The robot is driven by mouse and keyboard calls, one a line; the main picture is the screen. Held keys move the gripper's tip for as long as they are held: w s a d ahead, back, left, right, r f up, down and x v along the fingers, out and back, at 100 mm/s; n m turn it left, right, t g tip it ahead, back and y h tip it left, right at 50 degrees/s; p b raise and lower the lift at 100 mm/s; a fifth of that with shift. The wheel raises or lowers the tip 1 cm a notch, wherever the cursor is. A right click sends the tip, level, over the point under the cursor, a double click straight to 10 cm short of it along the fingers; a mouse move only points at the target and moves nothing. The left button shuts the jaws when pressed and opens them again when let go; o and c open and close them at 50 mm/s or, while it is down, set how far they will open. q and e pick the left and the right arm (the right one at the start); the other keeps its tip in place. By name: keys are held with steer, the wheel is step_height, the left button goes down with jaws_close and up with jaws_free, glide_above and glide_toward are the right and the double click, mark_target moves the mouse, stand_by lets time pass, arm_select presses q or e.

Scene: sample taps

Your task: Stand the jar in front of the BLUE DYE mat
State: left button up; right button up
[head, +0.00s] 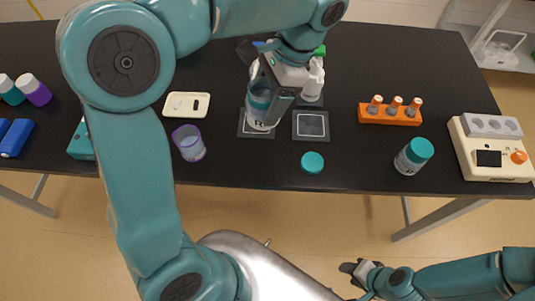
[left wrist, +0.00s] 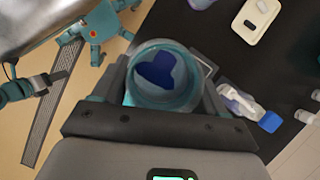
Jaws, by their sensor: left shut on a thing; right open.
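An open clear jar (head: 258,108) with a teal tint is held in my left gripper (head: 272,88). In the left wrist view the jar (left wrist: 165,78) sits between the fingers, mouth toward the camera, with a dark blue patch inside. In the head view the jar is over or on the left dark mat (head: 243,131); I cannot tell whether it touches. That mat's label is mostly covered. A second dark mat (head: 311,126) with a pale square outline lies to its right, empty. I cannot read BLUE DYE on either. My right gripper (head: 350,270) is open and empty, below the table's front edge.
White taps (head: 314,80) stand behind the mats, partly hidden by my left arm. A teal lid (head: 312,162), a teal-capped jar (head: 413,156), an orange rack (head: 390,115), a purple-rimmed cup (head: 188,143) and a white tray (head: 186,105) stand around. A cream device (head: 490,150) is far right.

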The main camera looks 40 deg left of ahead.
arm_select(q)
steer(key=shift+d, duration=0.2)
steer(key=shift+s+f, duration=0.2)
steer(key=shift+f, duration=4.55)
steer(key=shift+s+f, duration=0.15)
steer(key=shift+f, duration=4.6)
steer(key=shift+f, duration=0.1)
steer(key=shift+f, duration=0.15)
steer(key=o, duration=1.1)
